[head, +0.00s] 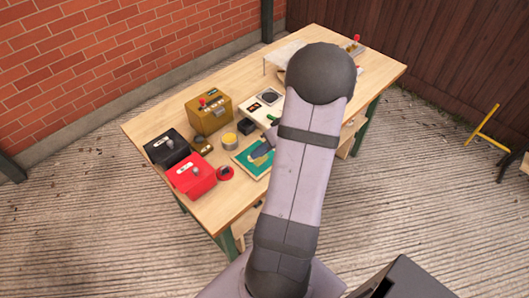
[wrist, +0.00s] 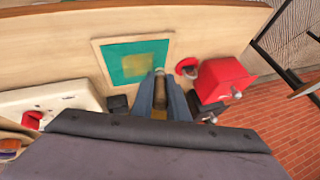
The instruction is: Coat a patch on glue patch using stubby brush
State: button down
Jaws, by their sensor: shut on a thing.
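The glue patch (wrist: 108,58) is a flat teal panel with a pale border and a dull yellow area in its middle. It lies on the wooden table and also shows in the head view (head: 245,159), partly hidden by my arm. My gripper (wrist: 160,85) is shut on the stubby brush (wrist: 160,97), which has a brown handle. The brush's pale tip points at the patch's near edge, right of its middle in the wrist view. I cannot tell whether the tip touches the surface. In the head view my gripper (head: 262,148) is over the patch.
A red box (wrist: 222,80) and a round red item (wrist: 187,67) stand right of the patch in the wrist view. The head view shows a black box (head: 165,149), a brass-coloured box (head: 208,112), a yellow-topped tin (head: 229,140) and a white panel (head: 252,112).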

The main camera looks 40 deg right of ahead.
jog(key=shift+r+p, duration=1.55)
jog(key=shift+r, duration=1.5)
jog(key=shift+s+r+p, duration=0.1)
jog(key=shift+r+p, duration=0.15)
jog(key=shift+p, duration=0.05)
jog(key=shift+s+r+p, duration=0.3)
jog(key=shift+s+p, duration=0.05)
jog(key=shift+p, duration=0.7)
jog(key=w+d+r+p, duration=0.2)
jog(key=d+r, duration=0.1)
jog(key=d, duration=0.4)
jog(key=shift+w+p, duration=0.2)
jog(key=shift+p, duration=0.15)
jog(key=shift+f+b, duration=1.25)
jog(key=shift+f, duration=1.25)
jog(key=shift+b, duration=1.65)
